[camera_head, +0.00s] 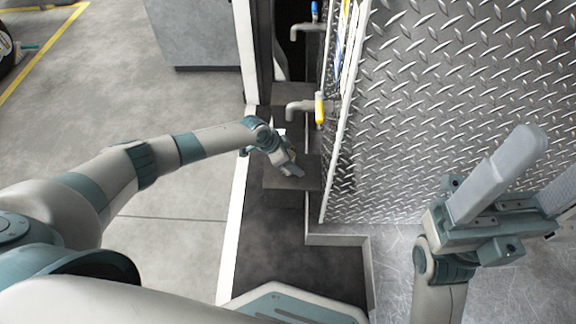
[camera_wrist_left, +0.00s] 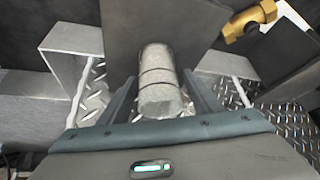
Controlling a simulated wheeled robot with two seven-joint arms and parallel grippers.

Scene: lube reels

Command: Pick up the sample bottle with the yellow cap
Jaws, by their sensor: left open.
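My left gripper (camera_head: 291,168) is low in the narrow bay beside the diamond-plate panel in the head view, below a tap. In the left wrist view, a grey ribbed cylinder, likely the sample bottle (camera_wrist_left: 160,82), stands between the two open fingers, with dark gaps on both sides. No yellow cap can be made out on it. In the head view my gripper mostly hides it. My right gripper (camera_head: 548,170) is at the right, in front of the panel, with its fingers apart and nothing between them.
A tap with a yellow handle (camera_head: 320,108) juts out above my left gripper, and a tap with a blue handle (camera_head: 314,14) is farther back. A brass fitting (camera_wrist_left: 248,20) is close at the upper right in the wrist view. The diamond-plate panel (camera_head: 450,110) bounds the bay's right side.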

